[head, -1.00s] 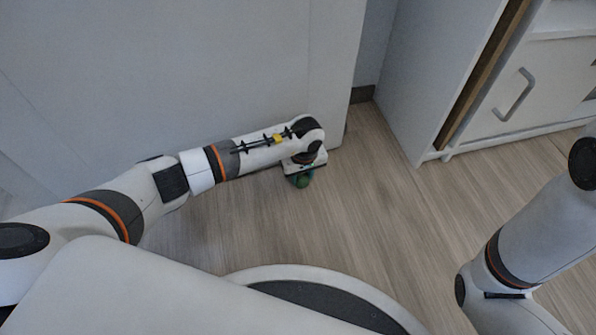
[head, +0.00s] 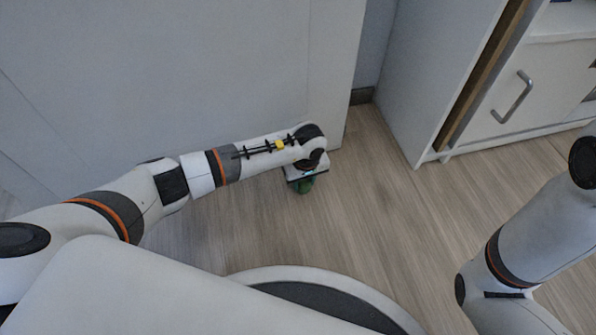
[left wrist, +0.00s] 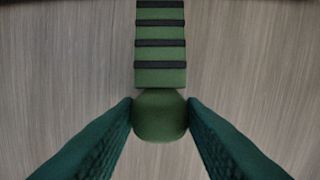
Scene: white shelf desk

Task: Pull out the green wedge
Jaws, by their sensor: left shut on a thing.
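The green wedge (left wrist: 160,45) shows in the left wrist view as a green ramp with several black stripes, lying along the wood floor with a rounded end (left wrist: 160,116) towards me. My left gripper (left wrist: 160,112) has its two dark green fingers shut on that rounded end, one on each side. In the head view my left gripper (head: 304,186) is low over the floor beside the white door panel, mostly hidden under my wrist. The wedge cannot be told apart there. My right arm shows at the right, but its gripper is out of view.
A large white door panel (head: 230,70) stands behind my left arm. A white cabinet (head: 420,90) with a grey handle (head: 512,97) stands at the upper right. The wood floor (head: 390,210) between the panel, the cabinet and my base is clear.

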